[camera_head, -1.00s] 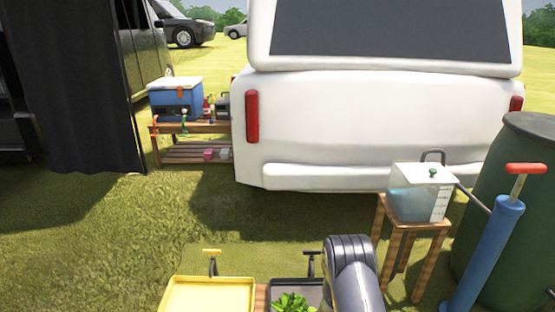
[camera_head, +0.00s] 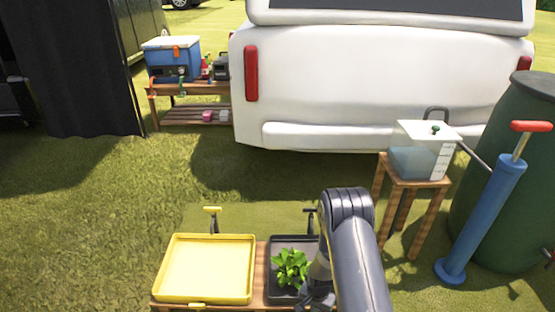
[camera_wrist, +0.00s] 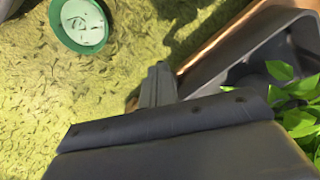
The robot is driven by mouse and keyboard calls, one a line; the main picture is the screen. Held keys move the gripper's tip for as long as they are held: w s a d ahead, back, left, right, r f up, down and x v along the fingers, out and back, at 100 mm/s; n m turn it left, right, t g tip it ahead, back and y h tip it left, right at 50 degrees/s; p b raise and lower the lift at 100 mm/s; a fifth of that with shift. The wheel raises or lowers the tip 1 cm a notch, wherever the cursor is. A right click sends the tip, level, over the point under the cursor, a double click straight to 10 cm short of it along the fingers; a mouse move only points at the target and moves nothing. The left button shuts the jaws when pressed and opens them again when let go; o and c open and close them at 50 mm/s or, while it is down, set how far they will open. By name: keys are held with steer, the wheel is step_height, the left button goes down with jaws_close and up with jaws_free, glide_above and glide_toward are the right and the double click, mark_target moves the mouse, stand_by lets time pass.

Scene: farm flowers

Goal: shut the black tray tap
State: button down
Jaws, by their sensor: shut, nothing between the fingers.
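The black tray (camera_head: 276,243) sits on the wooden stand at the bottom of the head view, with a leafy green plant in it. The black tap (camera_head: 310,212) stands at its far side, partly behind my arm; how far it is turned cannot be told. My gripper (camera_head: 318,298) is low by the tray's right side, mostly hidden by the arm. In the wrist view, my gripper (camera_wrist: 158,72) is shut and empty, beside the black tray's wall (camera_wrist: 215,72). The tap cannot be made out clearly there.
A yellow tray (camera_head: 205,268) with a yellow tap (camera_head: 212,210) is left of the black tray. A water tank (camera_head: 420,160) on a stool and a blue pump (camera_head: 485,220) stand at right. A green round container (camera_wrist: 82,25) is on the grass.

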steer(key=shift+s+a, duration=0.1)
stand_by(0.4)
step_height(320, 180, up, 6)
steer(key=p, duration=0.3)
steer(key=shift+s+a, duration=0.2)
steer(key=shift+p, duration=0.3)
